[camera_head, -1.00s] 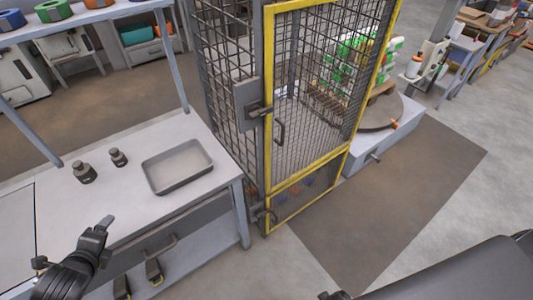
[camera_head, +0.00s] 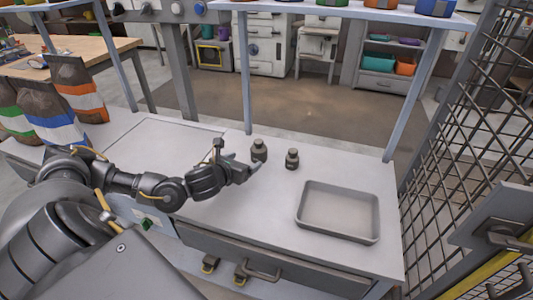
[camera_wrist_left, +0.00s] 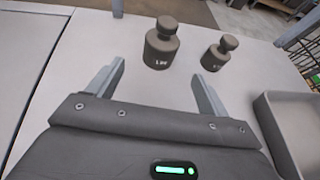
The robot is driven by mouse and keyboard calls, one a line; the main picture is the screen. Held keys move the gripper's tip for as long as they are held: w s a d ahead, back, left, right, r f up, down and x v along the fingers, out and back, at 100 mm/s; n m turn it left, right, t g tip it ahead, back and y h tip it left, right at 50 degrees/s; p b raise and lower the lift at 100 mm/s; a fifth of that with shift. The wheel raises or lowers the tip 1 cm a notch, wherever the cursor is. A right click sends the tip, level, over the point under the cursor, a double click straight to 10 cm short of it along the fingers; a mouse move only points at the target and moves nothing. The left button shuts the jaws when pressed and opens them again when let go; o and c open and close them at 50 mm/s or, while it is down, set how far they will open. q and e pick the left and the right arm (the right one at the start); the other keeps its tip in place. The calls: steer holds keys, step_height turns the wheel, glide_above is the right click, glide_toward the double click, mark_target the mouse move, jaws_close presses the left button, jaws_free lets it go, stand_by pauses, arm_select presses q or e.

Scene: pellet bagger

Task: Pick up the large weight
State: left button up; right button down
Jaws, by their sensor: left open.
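The large weight (camera_head: 259,151) is a dark grey cylinder with a knob, standing upright on the white bench. The smaller weight (camera_head: 292,160) of the same shape stands just to its right. In the left wrist view the large weight (camera_wrist_left: 161,44) is ahead of the fingertips, and the small weight (camera_wrist_left: 219,53) is to its right. My left gripper (camera_head: 250,170) is just short of the large weight, at its front left. In the left wrist view it (camera_wrist_left: 158,80) is open and empty, its two fingers apart. My right gripper is not in view.
A shallow grey tray (camera_head: 338,236) lies on the bench right of the weights. Filled bags (camera_head: 62,122) stand at the bench's left end. Shelf posts (camera_head: 245,75) rise behind the weights. A mesh cage (camera_head: 470,140) stands to the right.

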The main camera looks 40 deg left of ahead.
mark_target(259, 151)
arm_select(q)
steer(key=shift+w+f, duration=0.2)
steer(key=shift+w, duration=0.2)
steer(key=shift+w+d+r, duration=0.1)
steer(key=x, duration=0.2)
steer(key=p+x, duration=0.1)
steer(key=shift+w+a, duration=0.35)
steer(key=shift+a, duration=0.1)
steer(key=shift+w+f, duration=0.35)
steer(key=shift+w+p, duration=0.3)
steer(key=shift+p, duration=0.1)
steer(key=x, duration=0.3)
steer(key=shift+w+f+p, duration=0.1)
steer(key=shift+w+p, duration=0.25)
steer(key=shift+w+f, duration=0.25)
steer(key=shift+w, duration=0.15)
jaws_close()
steer(key=shift+a+r, duration=0.1)
steer(key=shift+r, duration=0.05)
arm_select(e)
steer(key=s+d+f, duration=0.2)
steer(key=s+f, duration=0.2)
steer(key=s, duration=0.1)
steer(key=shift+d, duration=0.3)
